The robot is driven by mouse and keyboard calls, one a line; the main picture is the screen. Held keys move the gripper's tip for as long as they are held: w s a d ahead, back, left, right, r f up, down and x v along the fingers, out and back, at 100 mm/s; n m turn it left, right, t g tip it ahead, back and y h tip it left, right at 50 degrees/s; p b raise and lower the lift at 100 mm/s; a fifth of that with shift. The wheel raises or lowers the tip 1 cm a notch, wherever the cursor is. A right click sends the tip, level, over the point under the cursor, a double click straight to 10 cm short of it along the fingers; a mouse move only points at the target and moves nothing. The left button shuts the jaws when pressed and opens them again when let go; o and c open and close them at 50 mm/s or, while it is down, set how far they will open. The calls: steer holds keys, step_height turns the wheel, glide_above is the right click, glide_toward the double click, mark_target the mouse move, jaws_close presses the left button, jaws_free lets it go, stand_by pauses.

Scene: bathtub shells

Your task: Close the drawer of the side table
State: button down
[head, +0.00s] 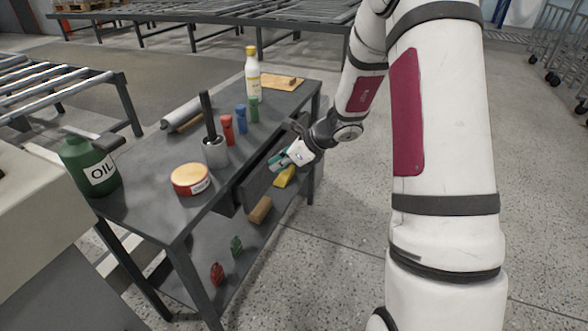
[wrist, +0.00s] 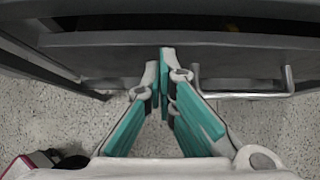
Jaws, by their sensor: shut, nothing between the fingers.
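The side table (head: 150,178) is dark grey, with its drawer (head: 254,184) on the long side facing my arm. The drawer front stands out a little from under the tabletop, so the drawer looks partly open; my gripper hides part of it. In the wrist view the drawer front (wrist: 215,60) runs across the top, with a grey bar handle (wrist: 240,95) at right. My gripper (head: 277,163) is at the drawer front's far half. Its teal fingers (wrist: 163,75) are shut and empty, tips at the front, left of the handle. I cannot tell whether they touch.
On the tabletop are a green oil can (head: 90,167), a round tin (head: 190,179), a grey holder (head: 214,152), small bottles (head: 227,130) and a tall bottle (head: 252,75).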

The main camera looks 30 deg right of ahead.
steer(key=shift+w+a, duration=0.95)
steer(key=shift+w, duration=0.2)
steer(key=shift+a+r, duration=0.1)
